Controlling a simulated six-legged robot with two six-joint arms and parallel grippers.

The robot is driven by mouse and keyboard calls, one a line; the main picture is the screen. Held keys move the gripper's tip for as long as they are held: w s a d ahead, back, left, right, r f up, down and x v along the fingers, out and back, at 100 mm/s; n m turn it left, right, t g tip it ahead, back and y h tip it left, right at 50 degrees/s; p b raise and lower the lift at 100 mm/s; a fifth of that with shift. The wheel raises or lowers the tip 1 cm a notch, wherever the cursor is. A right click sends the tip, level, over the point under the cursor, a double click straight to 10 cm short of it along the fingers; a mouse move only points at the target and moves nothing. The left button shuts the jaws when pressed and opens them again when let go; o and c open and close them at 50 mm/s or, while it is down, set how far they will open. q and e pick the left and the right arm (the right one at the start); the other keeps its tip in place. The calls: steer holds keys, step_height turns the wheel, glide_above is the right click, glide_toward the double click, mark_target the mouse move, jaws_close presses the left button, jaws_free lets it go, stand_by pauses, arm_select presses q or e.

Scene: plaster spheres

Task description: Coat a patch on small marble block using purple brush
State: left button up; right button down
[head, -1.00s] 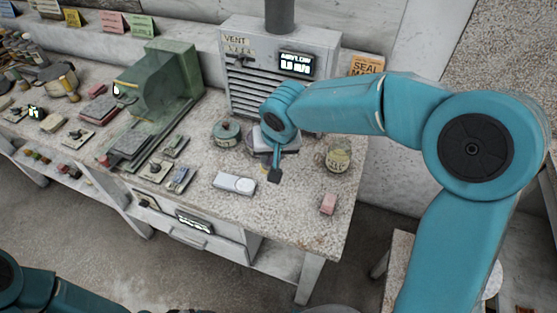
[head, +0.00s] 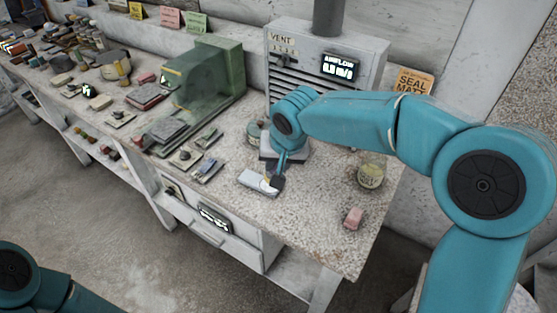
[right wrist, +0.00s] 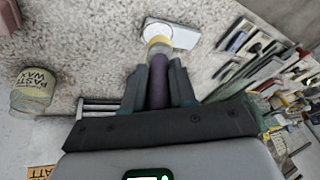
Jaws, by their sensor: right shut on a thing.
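The small marble block (head: 254,182) is a pale flat slab lying near the bench's front edge; it also shows in the right wrist view (right wrist: 184,37). My right gripper (head: 278,183) is at the block's right end, shut on the purple brush, whose handle (right wrist: 157,90) is between the fingers (right wrist: 158,80) in the right wrist view. The brush's yellow collar and pale bristles overlap the left part of the block there. I cannot tell whether the bristles touch it. In the head view the gripper hides the brush. My left arm shows at the lower left, its gripper out of frame.
A wax jar (head: 370,176) and a pink block (head: 353,217) stand to the right. A lidded green pot (head: 254,134) is behind the block, partly hidden by my arm. A grey vent box (head: 325,65) is at the back. A green machine (head: 203,80) and small tools lie left.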

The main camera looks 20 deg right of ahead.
steer(key=x, duration=0.1)
steer(key=b+x, duration=0.1)
steer(key=x, duration=0.1)
steer(key=shift+s+d+f, duration=0.1)
steer(key=shift+s, duration=0.25)
steer(key=shift+s+f+b, duration=0.2)
steer(key=shift+f+b, duration=0.6)
steer(key=shift+b, duration=0.3)
steer(key=shift+s+d+f+b, duration=0.2)
steer(key=shift+s+d+b, duration=0.2)
steer(key=shift+s+b, duration=0.25)
steer(key=shift+w, duration=0.15)
